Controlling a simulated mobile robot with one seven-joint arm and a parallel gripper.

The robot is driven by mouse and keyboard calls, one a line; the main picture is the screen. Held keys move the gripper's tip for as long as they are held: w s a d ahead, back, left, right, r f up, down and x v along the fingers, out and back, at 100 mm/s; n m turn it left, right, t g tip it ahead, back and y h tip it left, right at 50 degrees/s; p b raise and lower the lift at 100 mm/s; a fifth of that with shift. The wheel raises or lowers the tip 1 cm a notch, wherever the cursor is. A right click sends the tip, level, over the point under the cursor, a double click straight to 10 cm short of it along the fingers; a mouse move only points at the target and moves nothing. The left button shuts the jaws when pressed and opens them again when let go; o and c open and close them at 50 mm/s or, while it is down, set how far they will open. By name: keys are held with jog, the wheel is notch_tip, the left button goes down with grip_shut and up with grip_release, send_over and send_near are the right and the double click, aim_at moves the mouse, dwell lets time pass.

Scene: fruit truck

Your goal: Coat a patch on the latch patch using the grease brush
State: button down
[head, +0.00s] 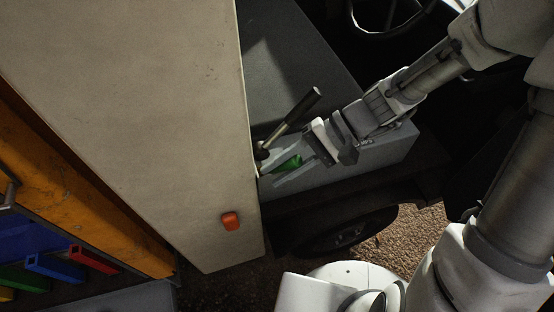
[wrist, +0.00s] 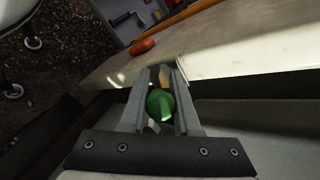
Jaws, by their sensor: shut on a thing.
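My gripper (head: 270,177) is shut on the grease brush, whose green handle (head: 290,163) shows between the fingers in the head view. In the wrist view the round green handle (wrist: 160,105) sits between the two finger bars, and a small tan part shows beyond it near the fingertips. The fingertips are close to the edge of the beige truck panel (head: 150,110). I cannot tell whether the brush touches it. I cannot make out the latch patch; the panel edge or gripper may hide it.
A black-handled lever (head: 303,106) stands just above the gripper. An orange lamp (head: 231,221) sticks out of the panel below; it also shows in the wrist view (wrist: 141,46). Coloured bins (head: 58,267) stand at lower left. A steering wheel (head: 392,30) is at the top.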

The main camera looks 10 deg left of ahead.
jog(key=shift+s+d, duration=0.4)
jog(key=shift+s, duration=0.4)
jog(key=w+d+p, duration=0.1)
jog(key=w+d, duration=0.2)
jog(key=d, duration=0.2)
jog(key=shift+w, duration=0.15)
jog(key=shift+w+d, duration=0.4)
jog(key=shift+d, duration=0.3)
jog(key=shift+w+d, duration=0.35)
jog(key=shift+d, duration=0.3)
jog(key=shift+w, duration=0.15)
